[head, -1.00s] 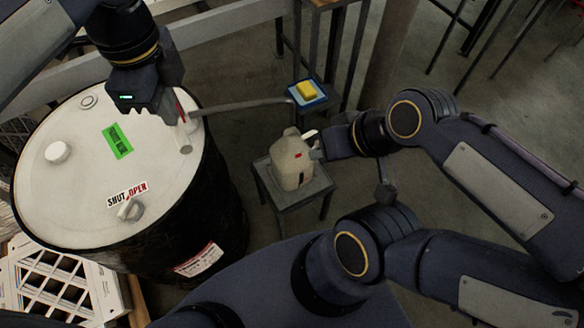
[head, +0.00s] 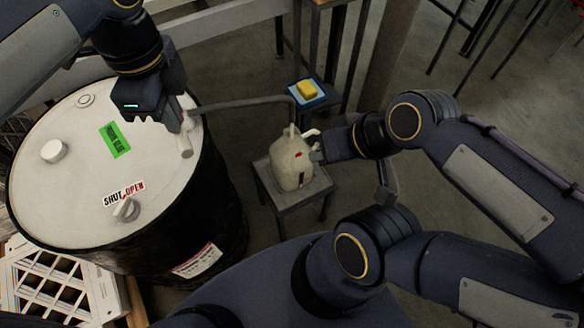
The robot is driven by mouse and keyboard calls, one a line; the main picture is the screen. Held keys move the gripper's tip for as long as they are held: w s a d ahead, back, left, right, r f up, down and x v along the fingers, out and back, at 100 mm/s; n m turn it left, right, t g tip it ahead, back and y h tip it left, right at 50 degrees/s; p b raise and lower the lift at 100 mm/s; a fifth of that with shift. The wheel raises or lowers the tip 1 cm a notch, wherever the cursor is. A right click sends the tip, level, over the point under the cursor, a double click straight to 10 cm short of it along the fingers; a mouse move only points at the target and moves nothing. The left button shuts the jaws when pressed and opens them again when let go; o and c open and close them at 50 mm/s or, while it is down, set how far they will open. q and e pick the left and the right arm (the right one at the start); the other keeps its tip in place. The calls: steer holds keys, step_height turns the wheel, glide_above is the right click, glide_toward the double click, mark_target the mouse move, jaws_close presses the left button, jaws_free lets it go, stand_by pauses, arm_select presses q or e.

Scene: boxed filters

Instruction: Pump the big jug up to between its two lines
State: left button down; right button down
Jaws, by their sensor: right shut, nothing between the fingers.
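The big jug (head: 291,165), cream with a small red mark and a dark strip low on its side, stands upright on a small grey stool. Its two lines cannot be made out. A grey pipe (head: 240,104) runs from the pump (head: 187,145) on the drum and bends down at the jug's mouth. Whether its tip is inside cannot be told. My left gripper (head: 176,122) is at the pump's top; its fingers are largely hidden, so its grip is unclear. My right gripper (head: 319,153) is shut and empty, close beside the jug's right side near its handle.
The white-topped black drum (head: 75,190) fills the left, with a green label and a SHUT/OPEN knob (head: 126,210). The stool (head: 288,196) is small. A yellow sponge (head: 307,88) lies on a blue tray behind. A white crate (head: 60,290) stands front left.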

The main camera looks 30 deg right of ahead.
mark_target(180, 137)
arm_select(q)
steer(key=shift+f, duration=0.35)
steer(key=shift+a+f+b, duration=0.1)
steer(key=shift+f+b, duration=0.6)
steer(key=shift+f, duration=0.5)
steer(key=shift+f+b, duration=0.75)
steer(key=shift+f, duration=0.25)
steer(key=shift+s, duration=0.1)
